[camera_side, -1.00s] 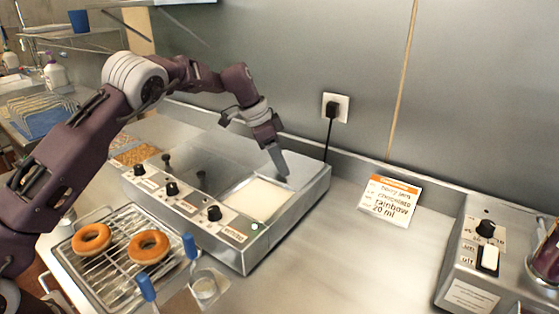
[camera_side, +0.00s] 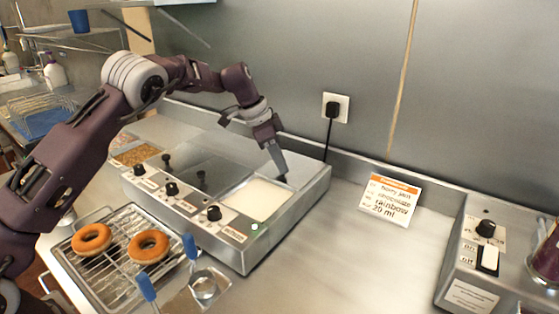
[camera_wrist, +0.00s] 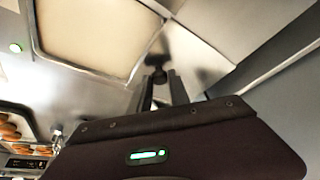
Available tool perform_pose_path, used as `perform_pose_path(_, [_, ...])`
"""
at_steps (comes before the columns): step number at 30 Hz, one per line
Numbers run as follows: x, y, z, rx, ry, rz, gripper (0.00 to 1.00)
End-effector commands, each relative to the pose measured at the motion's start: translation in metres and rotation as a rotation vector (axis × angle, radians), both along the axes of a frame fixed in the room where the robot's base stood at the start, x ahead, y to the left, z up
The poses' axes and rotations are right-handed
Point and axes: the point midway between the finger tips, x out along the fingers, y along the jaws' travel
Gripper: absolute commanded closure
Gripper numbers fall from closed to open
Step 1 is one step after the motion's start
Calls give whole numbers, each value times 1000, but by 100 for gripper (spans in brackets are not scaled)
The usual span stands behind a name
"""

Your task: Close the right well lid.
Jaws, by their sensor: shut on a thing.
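The right well (camera_side: 258,200) of the steel glaze warmer is open and shows pale glaze. It also shows in the wrist view (camera_wrist: 88,32). A black knob (camera_wrist: 157,74) stands on a shiny steel plate (camera_wrist: 192,52), which looks like the right well lid, beside the well's opening. In the side view the knob is small and mostly hidden at the back right corner of the warmer. My gripper (camera_side: 281,174) points down there, its fingers shut on the knob. The fingers (camera_wrist: 162,86) stand on either side of it in the wrist view.
A rack (camera_side: 120,265) with two doughnuts and blue-handled tools lies in front. A sign (camera_side: 390,200) stands on clear counter at right.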

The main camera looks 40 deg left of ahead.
Motion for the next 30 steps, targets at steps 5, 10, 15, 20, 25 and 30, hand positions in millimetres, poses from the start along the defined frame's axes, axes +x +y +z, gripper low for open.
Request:
perform_pose_path(5, [0, 0, 1, 1, -2, 1, 100])
perform_pose_path(10, [1, 0, 1, 0, -3, 1, 100])
perform_pose_path(15, [1, 0, 1, 0, -3, 1, 100])
perform_pose_path(20, [1, 0, 1, 1, -3, 1, 100])
perform_pose_path(25, [-2, 0, 2, -1, -3, 2, 100])
perform_pose_path(30, [-22, 1, 3, -3, -3, 3, 100])
